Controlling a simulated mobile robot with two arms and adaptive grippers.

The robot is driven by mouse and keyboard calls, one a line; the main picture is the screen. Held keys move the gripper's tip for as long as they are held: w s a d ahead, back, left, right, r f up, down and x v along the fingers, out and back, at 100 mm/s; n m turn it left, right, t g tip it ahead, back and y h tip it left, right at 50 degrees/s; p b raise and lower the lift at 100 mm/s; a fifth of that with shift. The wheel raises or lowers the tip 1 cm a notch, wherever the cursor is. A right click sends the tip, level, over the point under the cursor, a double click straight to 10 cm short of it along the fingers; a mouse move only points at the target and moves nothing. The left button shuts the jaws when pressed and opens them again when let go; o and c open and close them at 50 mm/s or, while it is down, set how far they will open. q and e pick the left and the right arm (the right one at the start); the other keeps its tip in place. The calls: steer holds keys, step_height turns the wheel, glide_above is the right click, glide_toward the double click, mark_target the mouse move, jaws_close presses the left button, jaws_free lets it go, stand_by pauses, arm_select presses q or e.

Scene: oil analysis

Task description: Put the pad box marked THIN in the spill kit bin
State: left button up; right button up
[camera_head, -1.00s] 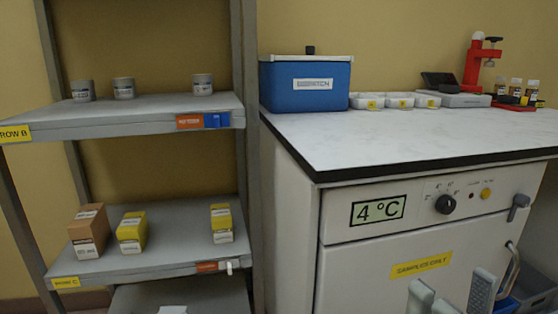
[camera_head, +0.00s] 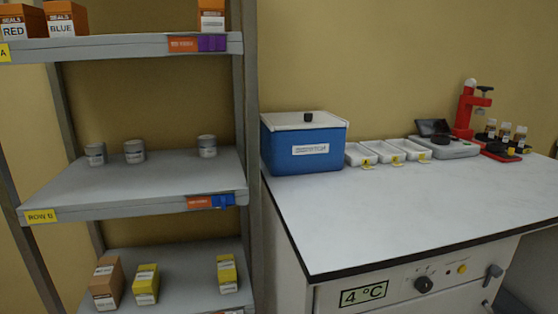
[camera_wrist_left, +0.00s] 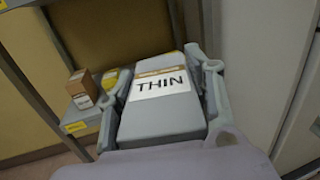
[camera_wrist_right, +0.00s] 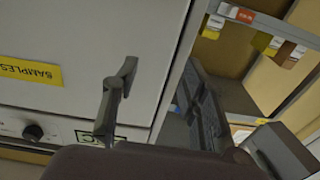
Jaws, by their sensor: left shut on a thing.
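The pad box (camera_wrist_left: 161,112) is grey with a white label reading THIN. It fills the space between the fingers of my left gripper (camera_wrist_left: 161,88) in the left wrist view, and the gripper is shut on it. The box is held in front of the shelf rack. My right gripper (camera_wrist_right: 158,85) is open and empty in the right wrist view, near the white fridge front. Neither gripper shows in the head view now. I cannot make out the spill kit bin in any current view.
A shelf rack (camera_head: 130,188) on the left holds grey tins, yellow boxes and a brown box (camera_head: 106,283). A blue lidded box (camera_head: 304,148), white trays (camera_head: 383,150) and a red stand (camera_head: 466,110) sit on the counter. The counter's front middle (camera_head: 380,215) is clear.

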arm_select(q)
steer(key=r+p, duration=0.2)
steer(key=s+r+p, duration=0.1)
steer(key=r+p, duration=0.1)
steer(key=r, duration=0.1)
steer(key=r+p, duration=0.2)
steer(key=shift+s+r, duration=0.25)
steer(key=shift+r, duration=0.15)
arm_select(e)
steer(key=s+d+f+g+h+p, duration=0.4)
steer(key=s+f+g, duration=0.5)
steer(key=s+f, duration=0.65)
arm_select(q)
step_height(320, 180, up, 11)
steer(key=s+p, duration=0.3)
steer(key=p, duration=0.5)
steer(key=shift+p, duration=0.3)
arm_select(e)
steer(key=s+d+f+g, duration=0.2)
steer(key=s, duration=0.5)
steer(key=s+d+f+g, duration=0.2)
steer(key=s+d+g, duration=0.1)
steer(key=s, duration=0.5)
steer(key=s+d+f+g, duration=0.1)
steer(key=s+d+g, duration=0.2)
steer(key=s, duration=0.5)
steer(key=shift+f+m+h, duration=0.4)
